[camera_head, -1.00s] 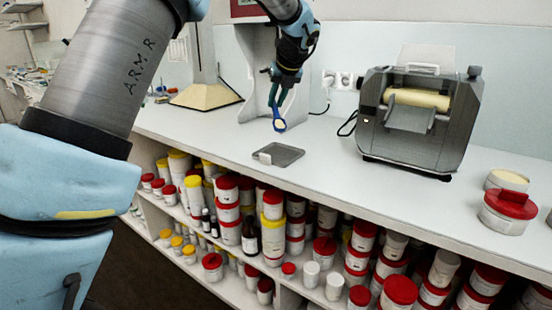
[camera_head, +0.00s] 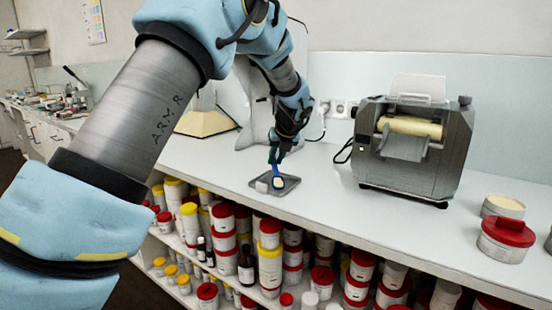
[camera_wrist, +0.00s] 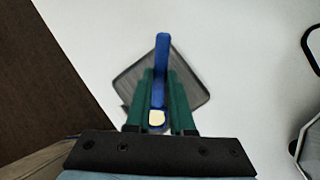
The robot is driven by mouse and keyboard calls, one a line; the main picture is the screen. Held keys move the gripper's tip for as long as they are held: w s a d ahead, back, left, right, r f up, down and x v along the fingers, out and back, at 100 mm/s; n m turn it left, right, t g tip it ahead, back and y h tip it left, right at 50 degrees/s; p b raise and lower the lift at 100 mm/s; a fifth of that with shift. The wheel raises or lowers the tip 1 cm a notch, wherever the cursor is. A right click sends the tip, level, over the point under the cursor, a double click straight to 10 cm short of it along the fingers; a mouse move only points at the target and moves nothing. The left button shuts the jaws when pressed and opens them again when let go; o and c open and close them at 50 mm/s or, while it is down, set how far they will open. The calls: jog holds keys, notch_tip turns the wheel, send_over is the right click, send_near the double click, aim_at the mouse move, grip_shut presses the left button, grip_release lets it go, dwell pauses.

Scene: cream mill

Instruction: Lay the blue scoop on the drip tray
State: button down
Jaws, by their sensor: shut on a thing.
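The blue scoop (camera_head: 275,171) hangs from my gripper (camera_head: 275,155) in the head view, its lower end pale with something cream-coloured. It is over the grey drip tray (camera_head: 258,190), and I cannot tell whether it touches. In the wrist view the scoop's blue handle (camera_wrist: 162,65) lies between the green fingers of my gripper (camera_wrist: 160,88), which are shut on it. The drip tray (camera_wrist: 132,82) shows beneath, turned like a diamond, partly hidden by the fingers.
A grey roller mill (camera_head: 412,150) stands right of the tray on the white counter (camera_head: 340,205). A red-lidded tub (camera_head: 506,236) and an open tub (camera_head: 503,206) are at the far right. The counter's front edge is close to the tray, with shelves of jars below.

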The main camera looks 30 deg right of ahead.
jog(key=shift+f, duration=0.1)
jog(key=c, duration=0.8)
grip_release()
